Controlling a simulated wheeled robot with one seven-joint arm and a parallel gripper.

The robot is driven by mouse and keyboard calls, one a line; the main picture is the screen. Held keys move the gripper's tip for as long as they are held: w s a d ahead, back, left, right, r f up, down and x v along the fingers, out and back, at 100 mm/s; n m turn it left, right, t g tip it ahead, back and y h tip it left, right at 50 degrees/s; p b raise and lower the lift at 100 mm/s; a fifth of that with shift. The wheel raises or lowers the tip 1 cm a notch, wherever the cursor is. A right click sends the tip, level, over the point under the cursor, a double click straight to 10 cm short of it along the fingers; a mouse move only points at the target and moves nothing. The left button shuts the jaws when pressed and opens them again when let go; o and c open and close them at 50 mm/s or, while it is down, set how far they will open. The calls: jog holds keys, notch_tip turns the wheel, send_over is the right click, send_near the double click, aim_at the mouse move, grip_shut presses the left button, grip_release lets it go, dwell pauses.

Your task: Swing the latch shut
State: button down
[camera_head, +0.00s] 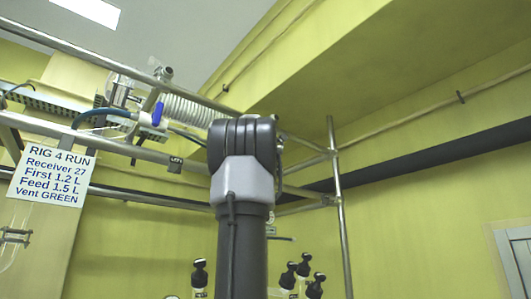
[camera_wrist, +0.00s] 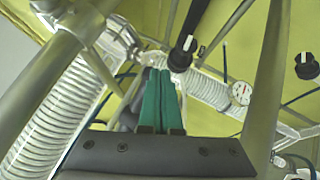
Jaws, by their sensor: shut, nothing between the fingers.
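My gripper (camera_wrist: 159,73) shows in the wrist view with its two green fingers pressed together and nothing between them. It points up among the metal tubes and coils. I cannot pick out the latch for certain in either view. A dark rod with a black end (camera_wrist: 187,44) stands just beyond and right of the fingertips; I cannot tell whether they touch. In the head view, my arm stands upright at the centre and hides part of the frame; my fingers do not show there.
A ribbed white coil (camera_wrist: 52,118) lies left of my gripper, and a round gauge (camera_wrist: 241,92) and black knob (camera_wrist: 305,66) lie right. In the head view are a blue-handled valve (camera_head: 157,114), a RIG 4 RUN sign (camera_head: 51,174), metal rails (camera_head: 339,215) and several black-topped fittings (camera_head: 303,265).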

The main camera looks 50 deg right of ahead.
jog(key=shift+w+d, duration=0.75)
jog(key=shift+d, duration=0.3)
